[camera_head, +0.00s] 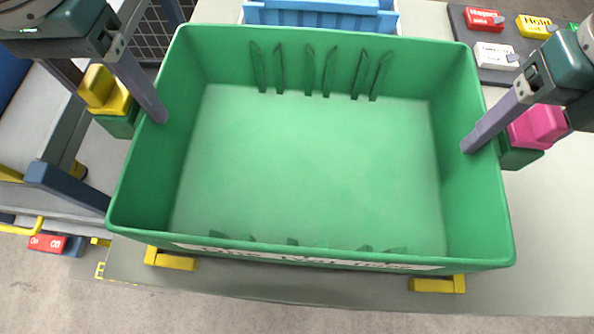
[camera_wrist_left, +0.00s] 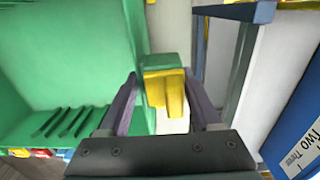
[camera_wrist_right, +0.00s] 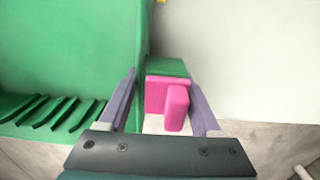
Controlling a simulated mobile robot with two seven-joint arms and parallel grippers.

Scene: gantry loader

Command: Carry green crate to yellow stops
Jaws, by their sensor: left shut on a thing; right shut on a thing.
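The green crate (camera_head: 310,165) is large, open and empty, and fills the middle of the head view. Two yellow stops, left (camera_head: 172,261) and right (camera_head: 438,285), show just beyond its front rim near the table's front edge. Whether the crate touches them or rests on the table is hidden. My left gripper (camera_head: 125,110) is shut on its left grip, a green block with a yellow piece (camera_wrist_left: 165,90). My right gripper (camera_head: 498,145) is shut on its right grip, with a pink piece (camera_wrist_right: 168,98). Each has one finger inside the crate wall.
A blue crate (camera_head: 320,15) stands behind the green crate. A dark panel at the back right holds red (camera_head: 484,20), yellow (camera_head: 535,27) and white (camera_head: 495,55) blocks. A red switch (camera_head: 47,243) and dark frame bars are at left. The tabletop (camera_head: 555,220) at right is clear.

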